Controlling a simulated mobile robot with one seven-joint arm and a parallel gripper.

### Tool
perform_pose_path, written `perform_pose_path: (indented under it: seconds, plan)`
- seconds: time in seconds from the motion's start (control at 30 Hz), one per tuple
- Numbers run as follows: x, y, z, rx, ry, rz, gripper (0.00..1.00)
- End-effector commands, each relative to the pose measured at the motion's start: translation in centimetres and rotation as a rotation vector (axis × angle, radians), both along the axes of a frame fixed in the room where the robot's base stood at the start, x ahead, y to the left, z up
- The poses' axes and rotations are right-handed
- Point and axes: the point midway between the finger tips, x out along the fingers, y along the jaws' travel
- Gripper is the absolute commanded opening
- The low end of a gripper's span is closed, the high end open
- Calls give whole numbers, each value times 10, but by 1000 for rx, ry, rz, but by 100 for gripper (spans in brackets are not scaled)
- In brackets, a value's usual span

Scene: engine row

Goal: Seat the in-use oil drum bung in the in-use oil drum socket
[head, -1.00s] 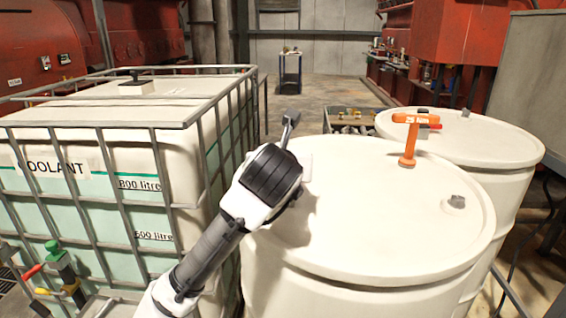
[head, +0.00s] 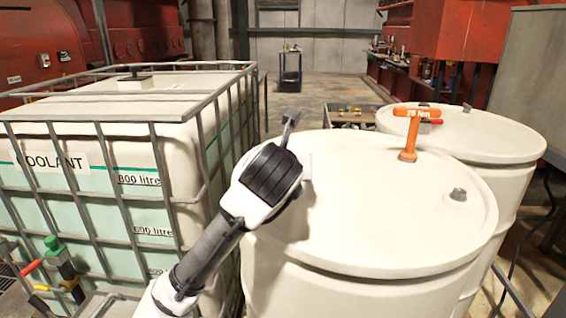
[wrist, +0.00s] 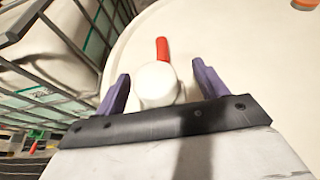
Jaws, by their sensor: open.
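The near white drum (head: 360,225) stands in the head view with its lid up; its lid also fills much of the wrist view (wrist: 240,60). A small grey plug-like fitting (head: 458,194) sits near the lid's right rim. An orange T-shaped handle marked "25 Nm" (head: 408,130) stands upright at the lid's far side. My gripper (wrist: 160,76) is open above the lid's left part. A round white piece (wrist: 157,84) with a red bar (wrist: 162,49) shows between its purple fingers; I cannot tell whether it is the bung, or whether the fingers touch it. No socket is clearly identifiable.
A caged coolant tank (head: 120,150) stands close on the left of the drum. A second white drum (head: 480,135) stands behind on the right. A low tray of parts (head: 350,115) is behind the drums. Open floor lies farther back, around a blue trolley (head: 290,68).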

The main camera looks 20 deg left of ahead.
Motion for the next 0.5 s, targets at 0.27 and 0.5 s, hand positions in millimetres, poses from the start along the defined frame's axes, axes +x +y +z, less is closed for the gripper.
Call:
perform_pose_path:
  seconds: [0.27,0.5]
  plan:
    - [-20,-5,8,2,-4,0,72]
    - [-68,-20,29,4,-4,0,72]
